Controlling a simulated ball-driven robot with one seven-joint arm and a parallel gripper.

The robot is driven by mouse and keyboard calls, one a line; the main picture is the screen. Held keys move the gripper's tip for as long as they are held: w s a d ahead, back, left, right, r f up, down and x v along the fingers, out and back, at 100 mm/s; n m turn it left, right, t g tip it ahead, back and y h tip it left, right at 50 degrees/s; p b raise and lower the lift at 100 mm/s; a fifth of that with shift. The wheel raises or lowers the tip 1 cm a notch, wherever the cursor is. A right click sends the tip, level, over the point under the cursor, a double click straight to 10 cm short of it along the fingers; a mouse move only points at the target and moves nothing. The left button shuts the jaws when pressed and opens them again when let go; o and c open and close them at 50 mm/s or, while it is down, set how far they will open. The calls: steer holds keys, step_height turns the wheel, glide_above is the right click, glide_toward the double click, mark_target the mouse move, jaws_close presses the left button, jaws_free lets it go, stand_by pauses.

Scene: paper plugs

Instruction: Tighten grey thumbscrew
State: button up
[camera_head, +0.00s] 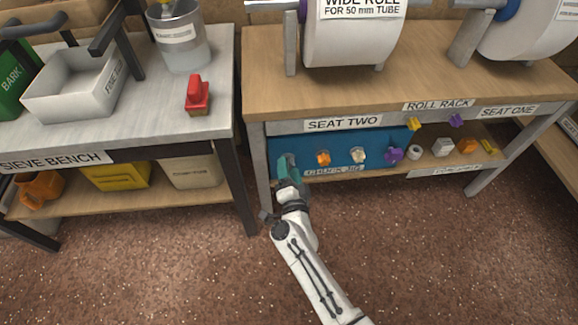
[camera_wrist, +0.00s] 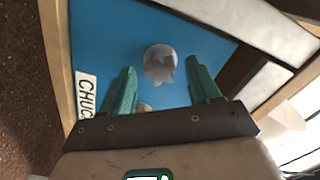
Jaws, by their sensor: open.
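A pale grey lobed knob, which looks like the grey thumbscrew (camera_wrist: 160,62), stands out from the blue panel (camera_wrist: 100,30) in the wrist view. My gripper (camera_wrist: 163,72) is open, with its two teal fingers apart on either side of the knob's lower part in the picture. I see no finger touching it. In the head view my gripper (camera_head: 287,165) is at the left end of the blue panel (camera_head: 290,146), below the SEAT TWO label; the knob is hidden there behind it.
Orange (camera_head: 323,158), cream (camera_head: 358,155) and purple (camera_head: 393,154) pieces stand along the panel to the right. The table edge (camera_head: 350,112) overhangs the panel. A table leg (camera_head: 258,165) stands close left of my gripper. The floor in front is clear.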

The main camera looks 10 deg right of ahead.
steer(key=shift+s+p, duration=0.8)
steer(key=shift+s, duration=0.9)
steer(key=n+p, duration=0.4)
steer(key=n, duration=0.8)
steer(key=shift+p, duration=0.3)
steer(key=shift+w, duration=0.1)
steer(key=shift+w+b, duration=1.3)
steer(key=shift+w, duration=0.65)
steer(key=shift+c, duration=0.3)
steer(key=c, duration=1)
